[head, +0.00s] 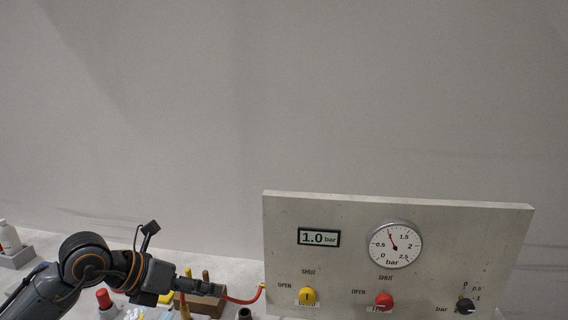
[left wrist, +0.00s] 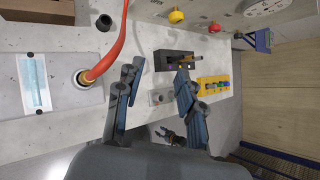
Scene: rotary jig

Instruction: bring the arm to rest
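The panel (head: 350,208) has a display (head: 319,238) reading 1.0 bar, a gauge (head: 395,245) near 1, a yellow knob (head: 307,296), a red knob (head: 383,301) and a black knob (head: 465,305). A black block (left wrist: 163,60) and yellow rack (left wrist: 213,86) stand on the bench.

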